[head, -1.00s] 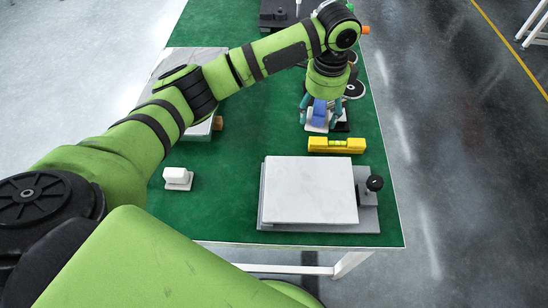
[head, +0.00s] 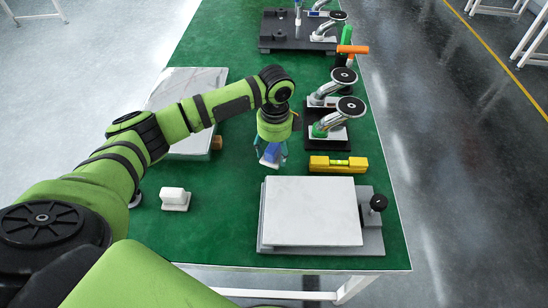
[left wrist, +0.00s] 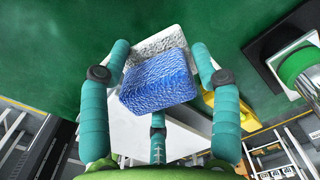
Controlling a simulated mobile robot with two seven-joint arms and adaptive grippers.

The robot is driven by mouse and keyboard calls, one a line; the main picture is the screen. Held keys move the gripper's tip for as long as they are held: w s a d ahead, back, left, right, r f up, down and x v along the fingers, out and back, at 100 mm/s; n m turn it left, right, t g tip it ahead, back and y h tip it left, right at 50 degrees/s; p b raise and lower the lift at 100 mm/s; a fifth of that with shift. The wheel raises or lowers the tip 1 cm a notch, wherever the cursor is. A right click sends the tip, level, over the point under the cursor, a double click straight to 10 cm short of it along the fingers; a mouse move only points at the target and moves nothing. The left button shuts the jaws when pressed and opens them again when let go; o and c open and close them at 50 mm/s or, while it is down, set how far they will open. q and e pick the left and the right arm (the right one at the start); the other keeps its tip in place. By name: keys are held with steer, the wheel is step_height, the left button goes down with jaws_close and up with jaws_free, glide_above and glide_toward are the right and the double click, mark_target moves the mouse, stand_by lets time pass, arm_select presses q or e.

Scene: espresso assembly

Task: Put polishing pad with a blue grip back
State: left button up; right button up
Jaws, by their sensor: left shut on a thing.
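The polishing pad with a blue grip (head: 268,160) is in my left gripper (head: 270,150), over the green table left of the yellow level. In the left wrist view the blue grip (left wrist: 158,82) sits between the teal fingers of my left gripper (left wrist: 160,75), with the pale grey pad behind it. The pad looks tilted in the head view. Its height above the table is hard to tell. A second pad with a white grip (head: 175,197) sits on the table at the left. My right gripper is not in view.
A yellow level (head: 338,168) lies behind a grey fixture with a white slab (head: 312,212). Another slab (head: 190,82) lies behind my left arm.

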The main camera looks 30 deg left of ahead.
mark_target(275, 145)
arm_select(q)
step_height(275, 145, down, 4)
steer(key=shift+f, duration=0.1)
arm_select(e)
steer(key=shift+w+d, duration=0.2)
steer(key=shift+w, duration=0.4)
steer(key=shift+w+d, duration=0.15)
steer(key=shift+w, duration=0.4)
arm_select(q)
steer(key=o, duration=1.1)
steer(key=shift+f, duration=0.1)
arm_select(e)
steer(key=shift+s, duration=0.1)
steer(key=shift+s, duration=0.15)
arm_select(q)
steer(key=shift+r, duration=0.45)
step_height(275, 145, up, 11)
steer(key=shift+s+d+f, duration=0.1)
steer(key=shift+f, duration=0.1)
steer(key=shift+r, duration=0.45)
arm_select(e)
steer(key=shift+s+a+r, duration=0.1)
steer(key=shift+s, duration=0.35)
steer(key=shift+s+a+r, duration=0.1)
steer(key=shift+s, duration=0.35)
